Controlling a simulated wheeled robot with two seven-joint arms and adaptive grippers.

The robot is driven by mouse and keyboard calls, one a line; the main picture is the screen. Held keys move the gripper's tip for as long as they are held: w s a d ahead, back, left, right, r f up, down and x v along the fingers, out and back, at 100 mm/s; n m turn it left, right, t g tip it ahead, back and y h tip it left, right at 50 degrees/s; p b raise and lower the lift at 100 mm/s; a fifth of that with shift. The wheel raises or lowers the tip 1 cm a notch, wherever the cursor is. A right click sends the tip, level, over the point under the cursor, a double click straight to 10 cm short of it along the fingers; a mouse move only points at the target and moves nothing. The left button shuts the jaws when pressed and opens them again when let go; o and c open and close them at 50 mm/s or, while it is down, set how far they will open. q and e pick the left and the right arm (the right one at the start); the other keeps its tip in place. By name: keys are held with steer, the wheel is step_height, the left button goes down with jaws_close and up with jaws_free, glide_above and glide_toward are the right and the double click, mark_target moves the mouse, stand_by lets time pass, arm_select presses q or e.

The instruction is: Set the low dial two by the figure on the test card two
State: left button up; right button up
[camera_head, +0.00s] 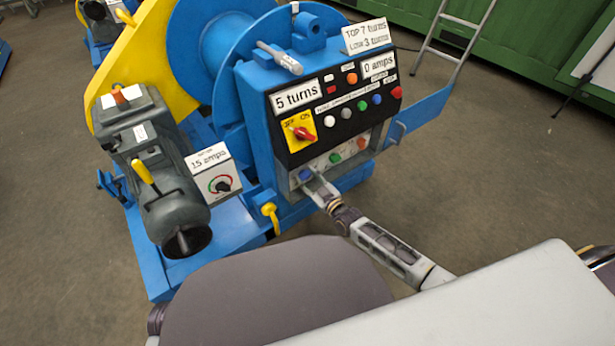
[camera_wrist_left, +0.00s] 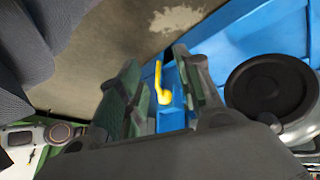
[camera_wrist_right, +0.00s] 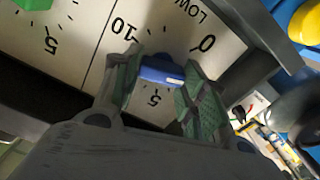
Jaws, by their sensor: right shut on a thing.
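The low dial is a blue knob (camera_head: 305,174) at the lower left of the control panel. In the right wrist view the blue knob (camera_wrist_right: 158,72) sits by the word LOW and the figures 0, 5 and 10. Its white mark is towards the right side; its exact reading is hard to tell. My right gripper (camera_head: 312,182) is shut on this knob, with a finger on each side (camera_wrist_right: 160,85). A white card (camera_head: 366,36) on top reads "TOP 7 turns, LOW 3 turns". My left gripper (camera_wrist_left: 158,85) is open, seen only in its wrist view.
Green (camera_head: 335,157) and red (camera_head: 361,143) knobs sit beside the blue one. A grey motor (camera_head: 155,165) is further left.

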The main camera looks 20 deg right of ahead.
steer(key=m+p, duration=0.1)
steer(key=m, duration=0.1)
steer(key=shift+m, duration=0.4)
steer(key=shift+d+m, duration=0.15)
steer(key=shift+m, duration=1.25)
steer(key=shift+m+p, duration=0.3)
steer(key=shift+m, duration=0.1)
arm_select(q)
steer(key=shift+g, duration=0.3)
steer(key=r, duration=0.2)
steer(key=a+r, duration=0.1)
steer(key=r, duration=0.1)
steer(key=shift+r, duration=0.1)
steer(key=shift+y, duration=0.3)
arm_select(e)
steer(key=o, duration=1)
steer(key=shift+o, duration=0.2)
arm_select(q)
steer(key=shift+s+f, duration=0.3)
